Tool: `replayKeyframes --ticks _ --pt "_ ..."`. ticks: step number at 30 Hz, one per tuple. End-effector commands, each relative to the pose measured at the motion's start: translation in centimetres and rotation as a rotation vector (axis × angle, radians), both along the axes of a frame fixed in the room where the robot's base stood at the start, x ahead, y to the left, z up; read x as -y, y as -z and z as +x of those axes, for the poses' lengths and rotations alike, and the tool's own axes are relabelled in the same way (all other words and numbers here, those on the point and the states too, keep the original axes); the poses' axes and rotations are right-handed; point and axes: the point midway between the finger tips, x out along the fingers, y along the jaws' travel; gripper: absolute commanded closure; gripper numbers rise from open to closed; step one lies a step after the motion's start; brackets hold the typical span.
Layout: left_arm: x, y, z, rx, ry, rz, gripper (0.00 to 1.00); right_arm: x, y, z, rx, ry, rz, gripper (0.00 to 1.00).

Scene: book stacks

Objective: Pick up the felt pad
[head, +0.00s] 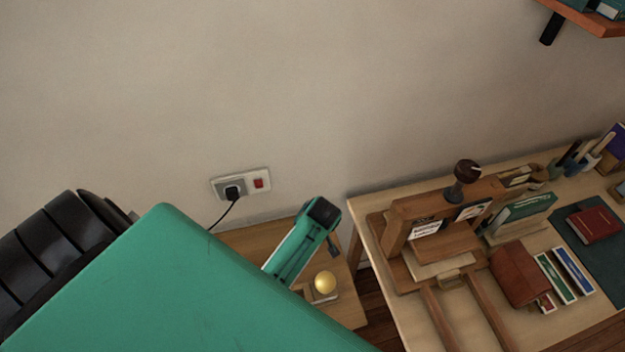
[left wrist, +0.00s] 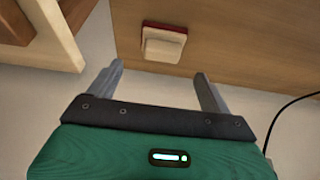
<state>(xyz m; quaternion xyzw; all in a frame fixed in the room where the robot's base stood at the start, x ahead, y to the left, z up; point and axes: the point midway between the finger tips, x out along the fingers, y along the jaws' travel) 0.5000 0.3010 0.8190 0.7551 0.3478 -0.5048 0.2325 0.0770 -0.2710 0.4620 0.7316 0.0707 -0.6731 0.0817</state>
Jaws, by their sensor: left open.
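A small cream block with a dark red layer along one edge (left wrist: 163,43) lies on a wooden side table. It looks like the felt pad, though I cannot be sure. In the left wrist view it sits near the table's edge, beyond and between my open left fingers (left wrist: 158,74), apart from them. Nothing is between the fingers. In the head view my left gripper (head: 333,246) is over the side table (head: 247,241), and I cannot make out the pad there; the green hand covers part of the tabletop. My right gripper is not in view.
A gold ball on a pale base (head: 325,284) stands on the side table. A desk (head: 385,305) to the right carries a wooden press (head: 400,222), books and small boxes. A wall socket (head: 240,185) with a black cable is behind.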

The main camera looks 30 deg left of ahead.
Motion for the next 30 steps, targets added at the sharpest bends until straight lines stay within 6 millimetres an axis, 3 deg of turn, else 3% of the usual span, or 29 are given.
replayKeyframes --ticks 5,18,28,30 --pt "-0.2 0.7 0.1 -0.001 -0.001 0.0 0.18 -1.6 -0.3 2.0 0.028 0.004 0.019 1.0" --pt "-1.1 5.1 0.8 -0.002 0.0 -0.001 0.18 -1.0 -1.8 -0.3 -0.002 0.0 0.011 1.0" --pt "-1.2 5.6 0.9 -0.001 0.0 -0.001 0.18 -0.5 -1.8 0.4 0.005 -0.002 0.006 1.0" --pt "-1.2 5.6 0.9 -0.001 0.0 -0.001 0.28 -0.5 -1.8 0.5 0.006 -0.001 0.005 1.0"
